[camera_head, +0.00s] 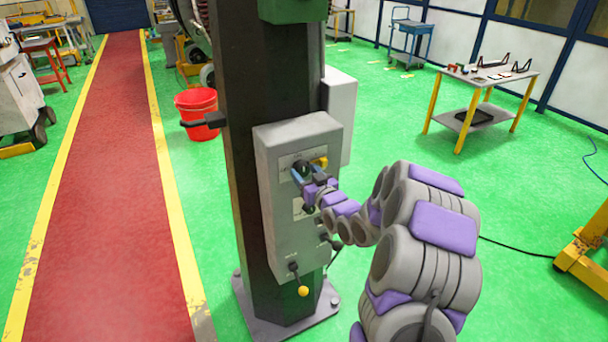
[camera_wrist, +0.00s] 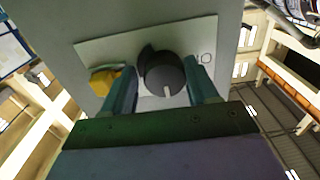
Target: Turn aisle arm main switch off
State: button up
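The main switch is a round black knob (camera_wrist: 165,75) with a white mark, on a pale label plate (camera_wrist: 105,52) of the grey control box (camera_head: 264,205). In the wrist view the white mark points toward the bottom of the picture. My gripper (camera_wrist: 163,90) has its two teal fingers on either side of the knob. A gap shows between the left finger and the knob; the right finger is very close to it, and contact is unclear. In the head view my gripper (camera_head: 303,174) is at the upper part of the box and partly covers the knob.
A yellow knob (camera_wrist: 105,80) sits beside the left finger. The box hangs on a dark column (camera_head: 245,70). A red bucket (camera_head: 198,113) and a small table (camera_head: 485,80) stand farther away on green floor.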

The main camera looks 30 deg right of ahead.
jog(key=shift+d, duration=0.2)
jog(key=shift+c, duration=1.4)
jog(key=shift+a, duration=0.55)
jog(key=c, duration=0.4)
jog(key=shift+d, duration=0.1)
jog(key=shift+d, duration=0.15)
